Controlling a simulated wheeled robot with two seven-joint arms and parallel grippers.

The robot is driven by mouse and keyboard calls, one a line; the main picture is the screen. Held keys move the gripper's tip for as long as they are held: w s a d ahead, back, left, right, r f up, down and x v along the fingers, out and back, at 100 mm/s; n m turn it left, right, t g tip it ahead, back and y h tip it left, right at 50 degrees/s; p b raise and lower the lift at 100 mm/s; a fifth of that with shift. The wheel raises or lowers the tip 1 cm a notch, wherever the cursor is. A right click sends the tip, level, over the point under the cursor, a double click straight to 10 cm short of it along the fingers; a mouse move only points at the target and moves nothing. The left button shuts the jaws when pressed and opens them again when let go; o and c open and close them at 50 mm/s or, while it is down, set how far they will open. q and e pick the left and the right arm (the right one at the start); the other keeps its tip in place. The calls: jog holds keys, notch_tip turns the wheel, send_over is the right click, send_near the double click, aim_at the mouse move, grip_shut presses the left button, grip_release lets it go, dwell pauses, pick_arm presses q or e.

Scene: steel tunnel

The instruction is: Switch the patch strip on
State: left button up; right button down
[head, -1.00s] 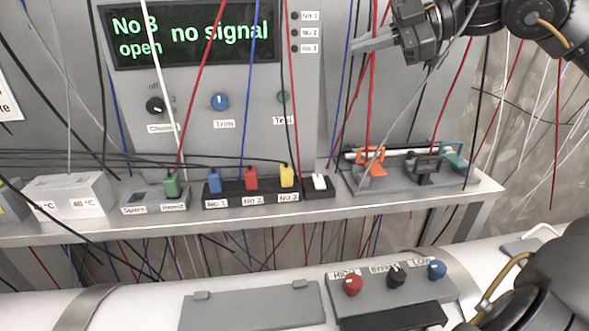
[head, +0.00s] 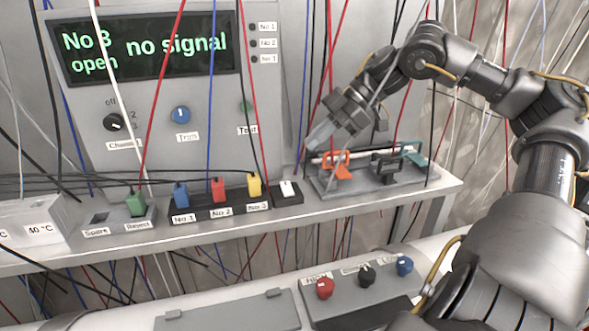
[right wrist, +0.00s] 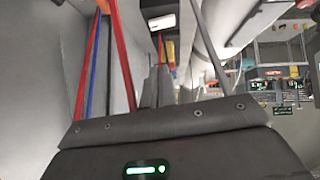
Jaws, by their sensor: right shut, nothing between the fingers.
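The patch strip (head: 222,210) is a dark strip on the shelf, holding a blue plug (head: 181,195), a red plug (head: 218,189) and a yellow plug (head: 254,185), labelled No 1 to No 3. At its right end is a white switch (head: 287,189) in a dark housing; its on or off position cannot be told. The yellow plug looks set in its place. My right gripper (head: 312,143) is shut and empty, above and slightly right of the white switch, apart from it, close to the orange clamp (head: 337,165). My left gripper is out of view.
The display (head: 140,43) reads "No 3 open, no signal". A grey fixture (head: 400,180) with orange and teal clamps stands right of the strip. A green plug (head: 136,204) sits at left. Several cables hang before the panel. A knob box (head: 345,297) is below.

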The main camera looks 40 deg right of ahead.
jog(key=p, duration=0.2)
send_over(281, 185)
jog(key=s+d, duration=0.2)
notch_tip(281, 185, down, 4)
jog(key=shift+s+f, duration=0.1)
jog(key=shift+f, duration=0.15)
jog(key=f, duration=0.1)
jog(key=f+p, duration=0.1)
jog(key=f, duration=0.1)
jog(key=shift+w+d, duration=0.2)
jog(key=shift+w+f, duration=0.1)
jog(key=shift+f, duration=0.4)
